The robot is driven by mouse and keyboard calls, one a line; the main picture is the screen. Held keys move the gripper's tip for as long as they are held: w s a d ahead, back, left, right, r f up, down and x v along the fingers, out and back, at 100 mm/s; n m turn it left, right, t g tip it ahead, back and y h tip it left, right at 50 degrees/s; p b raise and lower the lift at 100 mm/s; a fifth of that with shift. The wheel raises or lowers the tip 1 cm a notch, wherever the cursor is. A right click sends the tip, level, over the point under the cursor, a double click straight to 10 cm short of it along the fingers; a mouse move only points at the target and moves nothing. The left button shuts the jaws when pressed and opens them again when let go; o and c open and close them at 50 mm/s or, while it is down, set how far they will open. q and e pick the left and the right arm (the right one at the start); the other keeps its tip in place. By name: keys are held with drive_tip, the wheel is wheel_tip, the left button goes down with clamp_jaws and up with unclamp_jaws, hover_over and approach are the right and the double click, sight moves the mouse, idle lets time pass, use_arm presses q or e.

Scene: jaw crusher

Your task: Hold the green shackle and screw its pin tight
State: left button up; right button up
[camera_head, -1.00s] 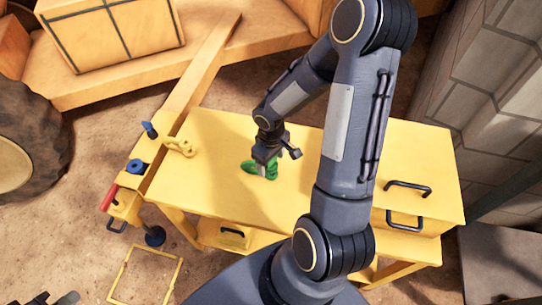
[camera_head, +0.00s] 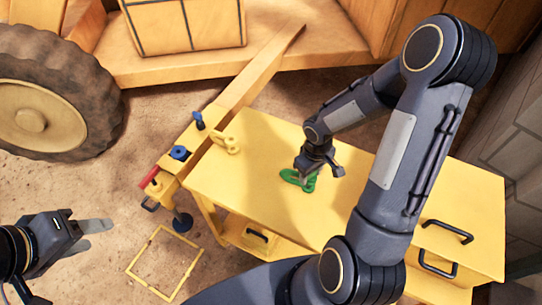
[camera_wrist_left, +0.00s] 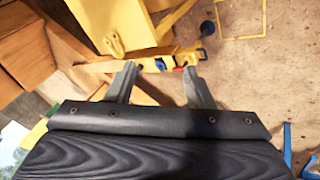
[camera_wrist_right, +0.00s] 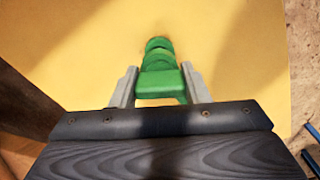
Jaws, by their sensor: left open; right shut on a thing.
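The green shackle (camera_head: 293,179) lies on the yellow table top (camera_head: 250,190). My right gripper (camera_head: 307,178) reaches down over it and is shut on it. In the right wrist view the shackle (camera_wrist_right: 160,82) sits between the two fingers, with its narrow end pointing away from the gripper. The gripper hides part of it, and I cannot make out its pin or thread. My left gripper (camera_head: 98,235) is open and empty, out to the left of the table above the floor. Its two fingers (camera_wrist_left: 158,85) stand apart with nothing between them.
A yellow beam with a blue-handled clamp (camera_head: 180,153) and a red handle (camera_head: 149,177) runs along the table's left edge. A yellow shackle-like piece (camera_head: 226,144) is at the table's left corner. A yellow square frame (camera_head: 165,264) lies on the floor. Black drawer handles (camera_head: 447,231) are at right.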

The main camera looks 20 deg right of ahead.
use_arm(q)
drive_tip(key=w+d+f+n+g+h, duration=0.3)
drive_tip(key=w+d+g, duration=0.4)
drive_tip(key=w+d, duration=1.2)
drive_tip(key=n+g+h, duration=0.2)
drive_tip(key=n+g, duration=0.1)
drive_tip(key=g, duration=0.4)
approach(288, 170)
drive_tip(key=shift+s+d+r, duration=0.3)
drive_tip(key=shift+s+d, duration=0.05)
drive_tip(key=shift+s, duration=0.3)
drive_tip(key=x, duration=1.1)
drive_tip(key=shift+s+f, duration=0.1)
drive_tip(key=shift+f, duration=0.1)
clamp_jaws()
